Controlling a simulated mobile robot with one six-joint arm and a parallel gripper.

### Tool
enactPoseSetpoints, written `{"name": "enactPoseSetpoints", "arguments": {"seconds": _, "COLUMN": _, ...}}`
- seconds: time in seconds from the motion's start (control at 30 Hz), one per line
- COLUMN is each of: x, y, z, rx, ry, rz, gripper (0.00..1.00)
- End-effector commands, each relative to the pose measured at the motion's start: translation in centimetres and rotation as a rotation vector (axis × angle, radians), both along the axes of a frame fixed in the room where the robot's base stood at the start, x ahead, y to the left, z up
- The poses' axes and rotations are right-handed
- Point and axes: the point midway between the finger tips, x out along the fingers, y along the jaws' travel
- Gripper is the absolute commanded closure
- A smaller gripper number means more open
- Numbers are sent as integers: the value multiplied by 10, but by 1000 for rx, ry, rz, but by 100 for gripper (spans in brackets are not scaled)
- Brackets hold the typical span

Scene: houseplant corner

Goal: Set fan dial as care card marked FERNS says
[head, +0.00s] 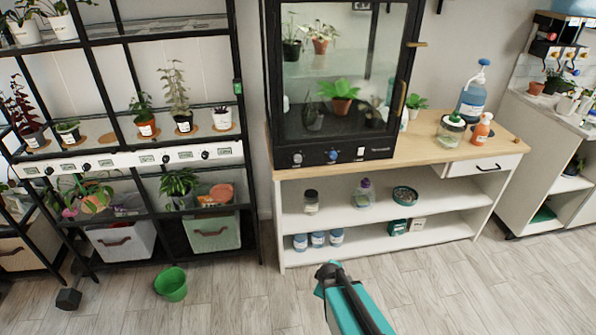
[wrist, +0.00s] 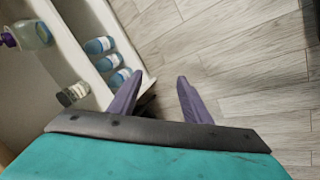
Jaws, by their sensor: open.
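A black glass-fronted cabinet (head: 340,75) stands on the wooden-topped bench. Its front panel carries a grey dial (head: 297,159), a blue dial (head: 333,155) and a white switch (head: 361,152). Their markings are too small to read, so I cannot tell which is the fan dial. In the head view, my teal arm is low in front of the bench, well below the dials.
A black plant rack (head: 250,130) with a white strip of knobs (head: 130,160) stands left. A green bucket (head: 171,284) and a dark dumbbell (head: 69,298) lie on the floor. The right floor is clear.

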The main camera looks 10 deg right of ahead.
Motion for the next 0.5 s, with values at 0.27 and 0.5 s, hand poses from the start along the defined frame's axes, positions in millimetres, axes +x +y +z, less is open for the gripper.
{"name": "enactPoseSetpoints", "arguments": {"seconds": 0.27, "x": 124, "y": -2, "z": 83, "rx": -271, "ry": -384, "rz": 380, "gripper": 56}}
{"name": "enactPoseSetpoints", "arguments": {"seconds": 0.5, "x": 197, "y": 8, "z": 182, "rx": -598, "ry": -693, "rz": 646, "gripper": 56}}
